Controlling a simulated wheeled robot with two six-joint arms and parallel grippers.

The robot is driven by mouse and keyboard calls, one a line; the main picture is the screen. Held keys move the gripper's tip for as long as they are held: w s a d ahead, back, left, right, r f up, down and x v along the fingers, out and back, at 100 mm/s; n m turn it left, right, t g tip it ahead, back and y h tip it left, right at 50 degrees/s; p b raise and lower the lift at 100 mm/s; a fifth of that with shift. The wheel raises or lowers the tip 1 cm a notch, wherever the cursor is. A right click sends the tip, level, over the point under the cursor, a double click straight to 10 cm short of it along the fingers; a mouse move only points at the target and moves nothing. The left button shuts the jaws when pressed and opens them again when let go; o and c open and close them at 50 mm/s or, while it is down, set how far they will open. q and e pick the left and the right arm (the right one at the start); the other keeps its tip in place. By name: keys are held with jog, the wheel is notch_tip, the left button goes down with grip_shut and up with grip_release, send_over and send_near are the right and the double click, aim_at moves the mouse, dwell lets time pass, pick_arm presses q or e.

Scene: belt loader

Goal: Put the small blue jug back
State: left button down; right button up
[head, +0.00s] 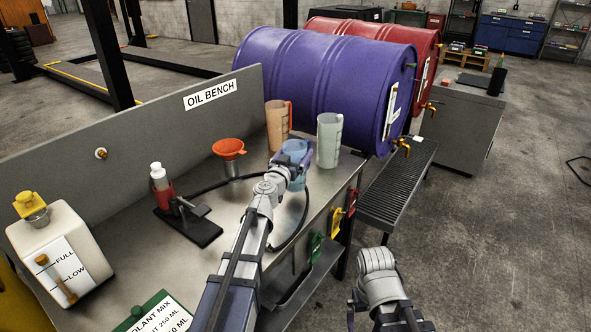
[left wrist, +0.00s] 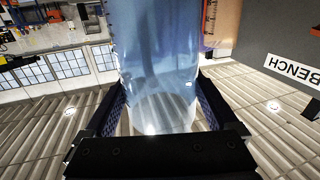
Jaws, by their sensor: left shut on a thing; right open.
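The small blue jug (head: 297,147) is at the back right of the oil bench (head: 213,188), between a tan jug (head: 278,118) and a pale clear jug (head: 329,140). My left gripper (head: 291,159) is shut on it and hides part of it. In the left wrist view the see-through blue jug (left wrist: 160,55) fills the space between the two fingers (left wrist: 163,108). I cannot tell whether its base touches the bench. My right gripper (head: 377,278) is open and empty, out over the floor to the right of the bench.
A red funnel (head: 229,148), a red-and-white bottle (head: 160,178) on a black stand and a white tank (head: 60,250) stand on the bench. A purple drum (head: 310,85) and a red drum (head: 425,45) lie behind. A grated tray (head: 400,185) sits under the taps.

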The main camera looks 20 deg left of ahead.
pick_arm(q)
jog(key=shift+f+b, duration=1.8)
jog(key=shift+b, duration=0.05)
jog(key=shift+f, duration=0.25)
grip_release()
jog(key=shift+r, duration=0.1)
jog(key=shift+r, duration=0.15)
jog(key=shift+s, duration=0.1)
jog(key=s+a, duration=0.1)
jog(key=s, duration=1)
jog(key=shift+s, duration=0.4)
jog(key=shift+w, duration=0.2)
